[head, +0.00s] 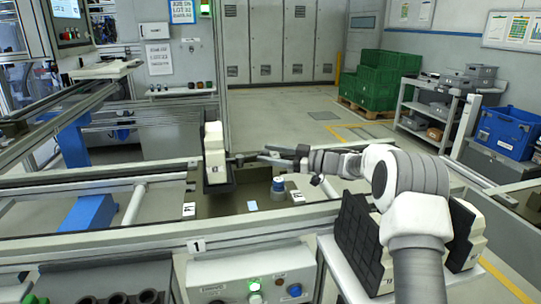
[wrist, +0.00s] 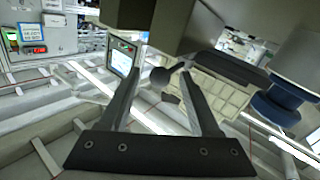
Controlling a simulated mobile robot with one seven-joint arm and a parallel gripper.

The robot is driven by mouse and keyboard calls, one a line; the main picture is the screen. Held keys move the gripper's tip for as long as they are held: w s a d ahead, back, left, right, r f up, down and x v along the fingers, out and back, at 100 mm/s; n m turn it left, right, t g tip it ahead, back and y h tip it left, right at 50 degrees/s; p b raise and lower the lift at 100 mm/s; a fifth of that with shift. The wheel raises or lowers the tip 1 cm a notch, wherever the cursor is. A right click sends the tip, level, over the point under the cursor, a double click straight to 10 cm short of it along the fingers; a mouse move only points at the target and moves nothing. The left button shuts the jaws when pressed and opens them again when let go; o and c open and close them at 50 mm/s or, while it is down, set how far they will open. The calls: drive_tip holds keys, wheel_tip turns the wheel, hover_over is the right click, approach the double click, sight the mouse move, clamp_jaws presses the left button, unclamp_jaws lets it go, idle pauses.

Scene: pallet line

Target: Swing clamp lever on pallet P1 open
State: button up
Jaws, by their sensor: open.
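The pallet (head: 219,187) is a dark fixture on the line, with a cream block (head: 213,140) standing upright on it; the block also shows in the wrist view (wrist: 222,92). The clamp lever (head: 240,159) is a short dark arm sticking out to the right of the block. In the wrist view its round black knob (wrist: 161,76) appears between my fingertips; I cannot tell whether they touch it. My gripper (head: 262,155) is open, fingers pointing left at the lever, and it also shows in the wrist view (wrist: 161,82). The pallet's number is too small to read.
A front rail (head: 160,246) and a control box (head: 252,278) lie nearer me.

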clamp_jaws()
drive_tip(key=shift+r, duration=0.1)
idle(1.2)
